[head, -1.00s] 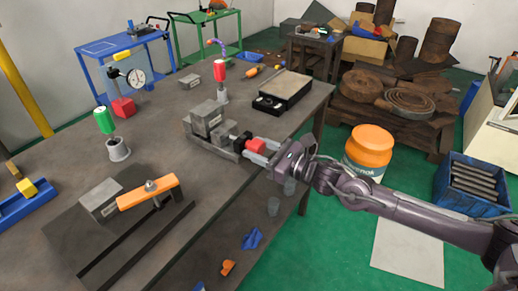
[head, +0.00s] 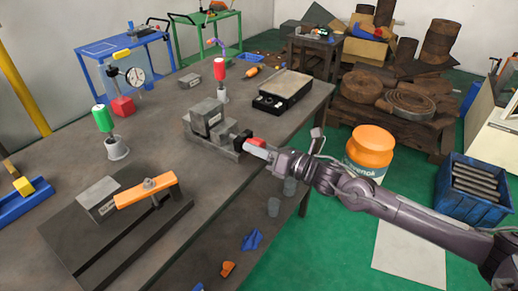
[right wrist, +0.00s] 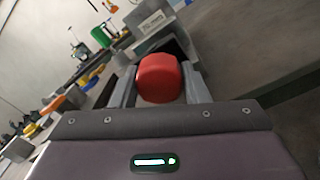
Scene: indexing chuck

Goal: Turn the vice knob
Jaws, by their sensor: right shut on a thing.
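The grey vice (head: 212,128) stands on the dark workbench, near its right edge. Its red knob (head: 256,142) points toward the right edge of the bench. My right gripper (head: 258,147) reaches in from the right and is shut on the red knob. In the right wrist view the red knob (right wrist: 159,78) sits between the two grey fingers, with the vice (right wrist: 152,22) behind it. My left gripper is not in view.
A black box with a grey top (head: 283,90) stands behind the vice. A red-topped stand (head: 220,80) is close by at the back. An orange clamp bar (head: 147,190) lies at the front left. An orange drum (head: 371,150) stands on the floor right of the bench.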

